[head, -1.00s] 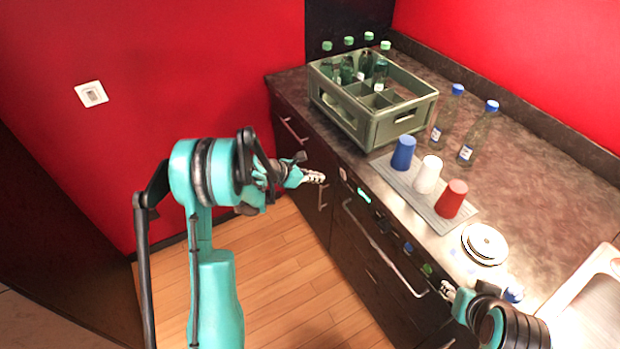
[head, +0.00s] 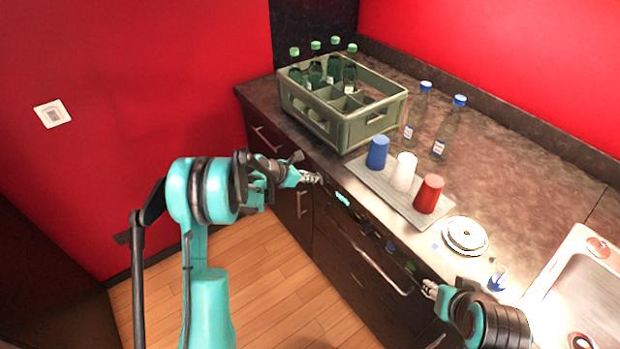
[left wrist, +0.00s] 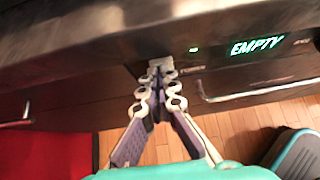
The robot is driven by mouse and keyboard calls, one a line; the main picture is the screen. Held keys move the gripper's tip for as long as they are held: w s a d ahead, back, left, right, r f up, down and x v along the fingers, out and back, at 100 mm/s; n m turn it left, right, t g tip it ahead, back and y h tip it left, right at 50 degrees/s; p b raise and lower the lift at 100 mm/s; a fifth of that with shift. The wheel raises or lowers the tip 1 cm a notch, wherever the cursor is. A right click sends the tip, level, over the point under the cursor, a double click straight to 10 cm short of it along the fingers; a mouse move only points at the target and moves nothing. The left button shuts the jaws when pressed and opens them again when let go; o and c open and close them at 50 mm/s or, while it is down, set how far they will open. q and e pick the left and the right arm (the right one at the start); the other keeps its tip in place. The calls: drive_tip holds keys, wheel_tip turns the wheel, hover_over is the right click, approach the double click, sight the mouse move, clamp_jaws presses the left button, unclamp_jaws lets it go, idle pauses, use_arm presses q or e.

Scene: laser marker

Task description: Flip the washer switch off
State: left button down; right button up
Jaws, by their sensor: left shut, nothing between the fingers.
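The washer is built in under the counter; its dark front panel carries a lit green display (head: 343,199). In the left wrist view the display (left wrist: 257,45) reads "EMPTY", with a small green light (left wrist: 193,50) to its left. My left gripper (head: 318,178) is shut and empty, its tips at the panel just left of the display. In the left wrist view the left gripper (left wrist: 160,72) has its tips over a small grey piece, perhaps the switch (left wrist: 160,62). The fingers partly cover it, so its position and any contact are unclear. My right gripper (head: 430,287) is at the counter front, lower right.
On the counter are a green bottle crate (head: 345,133), a drying mat (head: 372,187) with blue, white and red cups, two clear bottles, white plates (head: 465,235) and a sink (head: 585,275). A handle bar (head: 375,262) crosses the front below the panel. The wooden floor is clear.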

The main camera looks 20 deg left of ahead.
use_arm(q)
drive_tip(key=shift+w+d+r, duration=0.15)
drive_tip(key=shift+w, duration=0.05)
drive_tip(key=shift+r, duration=0.1)
drive_tip(key=shift+r+p, duration=0.5)
drive_tip(key=shift+r, duration=0.2)
